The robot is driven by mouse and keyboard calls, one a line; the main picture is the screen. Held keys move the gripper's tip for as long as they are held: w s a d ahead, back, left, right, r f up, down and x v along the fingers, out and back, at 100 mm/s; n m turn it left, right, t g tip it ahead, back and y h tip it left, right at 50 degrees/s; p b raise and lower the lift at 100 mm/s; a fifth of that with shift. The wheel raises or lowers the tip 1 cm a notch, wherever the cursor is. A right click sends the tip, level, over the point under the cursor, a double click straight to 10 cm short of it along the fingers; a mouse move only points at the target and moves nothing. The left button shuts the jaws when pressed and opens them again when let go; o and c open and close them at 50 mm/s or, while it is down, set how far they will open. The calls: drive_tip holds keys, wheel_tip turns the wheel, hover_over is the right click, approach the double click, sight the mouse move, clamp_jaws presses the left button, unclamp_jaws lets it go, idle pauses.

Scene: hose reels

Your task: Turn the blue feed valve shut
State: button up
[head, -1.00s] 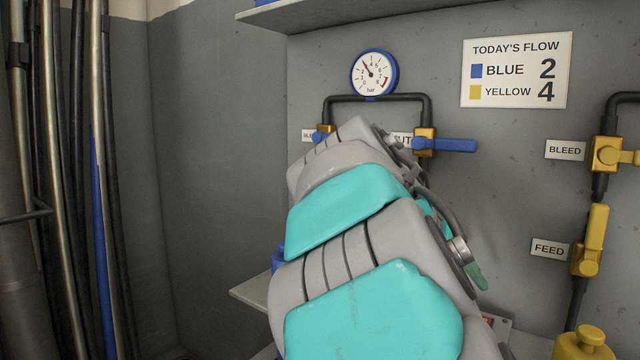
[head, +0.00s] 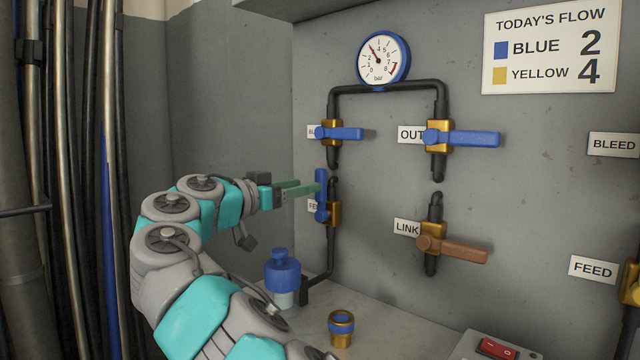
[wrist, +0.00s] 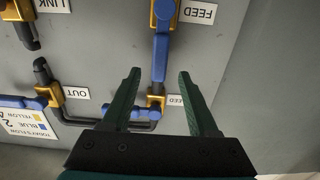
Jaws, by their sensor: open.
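The blue feed valve (head: 322,196) is on the left pipe of the grey panel, its blue handle upright, in line with the pipe. Its label is partly hidden by the handle. My gripper (head: 316,187) is open and reaches from the left to the upper part of this handle. In the wrist view, which is upside down, the feed handle (wrist: 160,58) lies between the two fingers of my gripper (wrist: 160,74). I cannot tell whether the fingers touch it.
The blue bleed valve (head: 345,133) is just above, its handle pointing right. The blue out valve (head: 470,139) and the brown link valve (head: 460,251) are to the right. A blue-capped bottle (head: 282,272) and a brass fitting (head: 341,328) stand on the shelf below.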

sight(321, 198)
drive_tip(key=p+x, duration=0.1)
drive_tip(key=x, duration=0.5)
drive_tip(key=shift+w+d, duration=0.25)
drive_tip(key=shift+c, duration=0.2)
clamp_jaws()
idle(1.0)
